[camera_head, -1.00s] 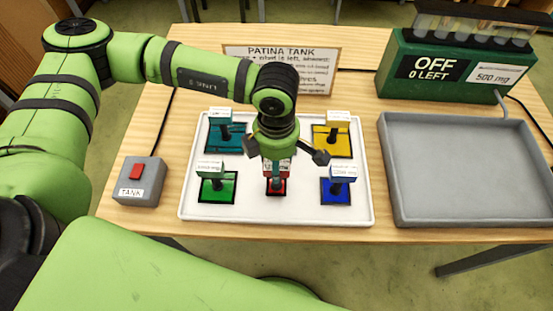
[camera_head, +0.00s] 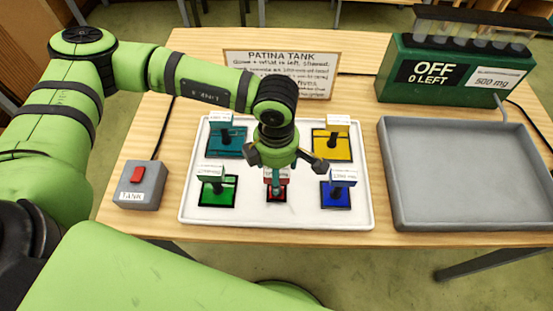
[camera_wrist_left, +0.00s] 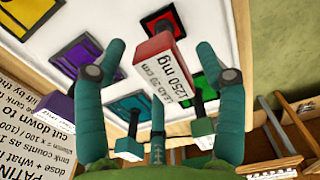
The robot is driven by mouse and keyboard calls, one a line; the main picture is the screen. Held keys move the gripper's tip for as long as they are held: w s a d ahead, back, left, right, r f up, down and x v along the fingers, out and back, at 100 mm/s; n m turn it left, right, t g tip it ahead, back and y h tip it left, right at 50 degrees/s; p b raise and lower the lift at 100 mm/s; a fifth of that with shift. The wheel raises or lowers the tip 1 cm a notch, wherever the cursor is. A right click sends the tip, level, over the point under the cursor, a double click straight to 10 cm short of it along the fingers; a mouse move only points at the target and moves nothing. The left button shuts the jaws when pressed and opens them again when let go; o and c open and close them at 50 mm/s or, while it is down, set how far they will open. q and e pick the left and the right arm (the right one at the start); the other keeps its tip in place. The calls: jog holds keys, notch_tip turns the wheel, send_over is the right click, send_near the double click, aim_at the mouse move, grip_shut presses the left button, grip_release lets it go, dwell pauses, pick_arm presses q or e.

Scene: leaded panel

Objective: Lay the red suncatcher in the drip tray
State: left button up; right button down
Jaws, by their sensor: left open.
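The red suncatcher (camera_head: 283,191) lies in the front middle of the white tray (camera_head: 305,218). It is a small red pane in a dark frame with an upright labelled block, and is partly hidden by my gripper in the head view. In the left wrist view its red block (camera_wrist_left: 153,58) reads 1250 mg and stands between my fingers. My left gripper (camera_head: 280,168) is open above it, with fingers spread on both sides; I see no grip on the block. The drip tray (camera_head: 455,180), grey and empty, lies at the right. My right gripper is not in view.
Teal (camera_head: 226,146), yellow (camera_head: 341,147), green (camera_head: 216,196) and blue (camera_head: 337,199) suncatchers with upright labels stand close around the red one. A green dispenser (camera_head: 450,75) reading OFF, 0 LEFT stands behind the drip tray. A grey switch box (camera_head: 140,187) is at left.

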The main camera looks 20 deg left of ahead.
pick_arm(q)
jog(key=shift+r, duration=0.35)
notch_tip(320, 180, up, 12)
jog(key=b, duration=0.4)
jog(key=shift+f+b, duration=0.2)
jog(key=shift+b, duration=0.2)
